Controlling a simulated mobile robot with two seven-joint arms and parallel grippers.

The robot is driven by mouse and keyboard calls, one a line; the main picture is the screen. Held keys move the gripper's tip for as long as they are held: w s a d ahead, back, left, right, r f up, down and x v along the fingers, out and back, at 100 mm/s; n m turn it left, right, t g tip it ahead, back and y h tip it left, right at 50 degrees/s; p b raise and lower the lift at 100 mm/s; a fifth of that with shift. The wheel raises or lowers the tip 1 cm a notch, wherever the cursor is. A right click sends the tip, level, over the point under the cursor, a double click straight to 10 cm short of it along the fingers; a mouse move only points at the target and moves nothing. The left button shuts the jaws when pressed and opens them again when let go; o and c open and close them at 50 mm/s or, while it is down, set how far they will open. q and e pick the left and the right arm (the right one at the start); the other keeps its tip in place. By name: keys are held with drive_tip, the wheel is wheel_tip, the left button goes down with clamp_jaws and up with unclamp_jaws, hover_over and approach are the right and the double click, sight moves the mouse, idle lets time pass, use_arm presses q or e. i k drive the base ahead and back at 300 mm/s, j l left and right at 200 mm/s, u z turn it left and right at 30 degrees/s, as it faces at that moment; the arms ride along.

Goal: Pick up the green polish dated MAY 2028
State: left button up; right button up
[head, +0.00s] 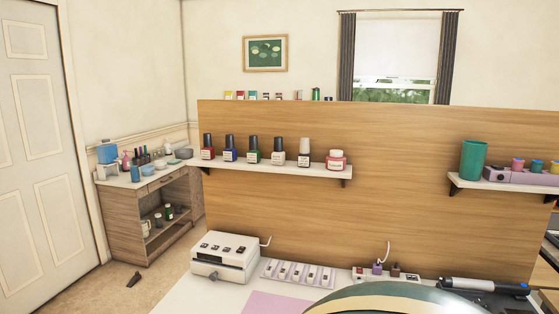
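A green polish bottle (254,156) with a black cap and pale label stands upright on the white wall shelf (290,170), between a blue polish (230,154) and a dark-capped pale one (278,156). Another small green bottle (169,212) stands inside the wooden cabinet at left. A green item (316,94) shows above the partition's top edge. The labels are too small for me to read any date. Neither of my grippers is in view.
A wooden partition (400,200) carries the shelf and a right shelf with a teal cup (473,160). The white desk below holds a white device (224,257) and a sample strip (297,274). A dark rounded form covers the bottom centre. Floor shows beside the cabinet (132,225).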

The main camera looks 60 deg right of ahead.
sight(253, 156)
drive_tip(key=z, duration=0.4)
drive_tip(key=i+z, duration=0.15)
drive_tip(key=z, duration=0.3)
drive_tip(key=i+z, duration=0.1)
drive_tip(key=z, duration=0.3)
drive_tip(key=i+z, duration=0.1)
drive_tip(key=z, duration=0.3)
drive_tip(key=i+j+z, duration=0.3)
drive_tip(key=z, duration=0.15)
drive_tip(key=i+j+z, duration=0.4)
drive_tip(key=i+j, duration=0.2)
drive_tip(key=j, duration=0.2)
drive_tip(key=i+j+z, duration=0.1)
drive_tip(key=i+j, duration=0.15)
drive_tip(key=j, duration=0.15)
